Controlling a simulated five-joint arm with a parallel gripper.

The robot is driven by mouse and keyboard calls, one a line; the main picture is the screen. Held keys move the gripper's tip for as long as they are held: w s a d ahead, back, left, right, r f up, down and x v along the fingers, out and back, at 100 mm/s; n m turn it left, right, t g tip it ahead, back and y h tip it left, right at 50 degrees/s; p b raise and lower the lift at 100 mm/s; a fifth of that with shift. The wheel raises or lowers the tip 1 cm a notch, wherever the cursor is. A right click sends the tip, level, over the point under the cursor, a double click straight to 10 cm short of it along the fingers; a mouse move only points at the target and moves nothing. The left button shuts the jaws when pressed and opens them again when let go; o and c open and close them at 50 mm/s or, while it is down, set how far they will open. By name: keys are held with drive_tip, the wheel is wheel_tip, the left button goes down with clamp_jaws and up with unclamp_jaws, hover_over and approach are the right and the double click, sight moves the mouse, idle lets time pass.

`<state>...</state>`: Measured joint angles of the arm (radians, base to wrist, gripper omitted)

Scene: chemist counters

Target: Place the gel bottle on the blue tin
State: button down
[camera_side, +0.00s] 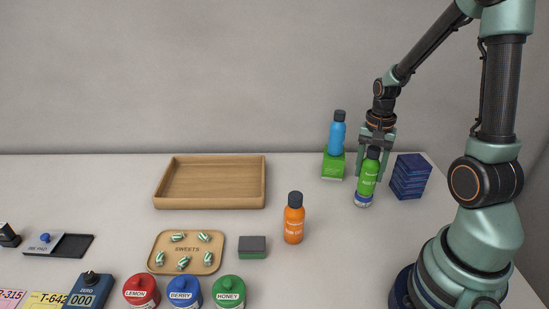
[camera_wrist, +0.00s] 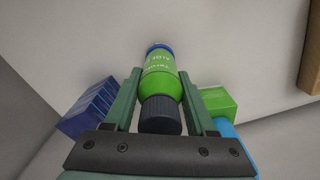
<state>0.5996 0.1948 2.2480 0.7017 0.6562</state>
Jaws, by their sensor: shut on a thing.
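The green gel bottle (camera_side: 368,178), with a dark cap, is between the fingers of my gripper (camera_side: 375,160), which is shut on it. It leans slightly in the side view. The wrist view shows its dark cap close by and its green body (camera_wrist: 160,80) between the fingers (camera_wrist: 158,92). A round blue piece with a pale band (camera_side: 363,200) is at the bottle's lower end; it also shows in the wrist view (camera_wrist: 158,47). I cannot tell whether this is the blue tin under the bottle or part of the bottle.
A dark blue ridged block (camera_side: 410,177) stands close on the right. A blue bottle (camera_side: 337,133) stands on a green box (camera_side: 333,166) close on the left. An orange bottle (camera_side: 294,218), a wooden tray (camera_side: 158,187) and a sweets board (camera_side: 206,240) are farther left.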

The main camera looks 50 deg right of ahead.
drive_tip(key=shift+f, duration=0.3)
drive_tip(key=shift+f, duration=0.1)
drive_tip(key=shift+c, duration=1.1)
unclamp_jaws()
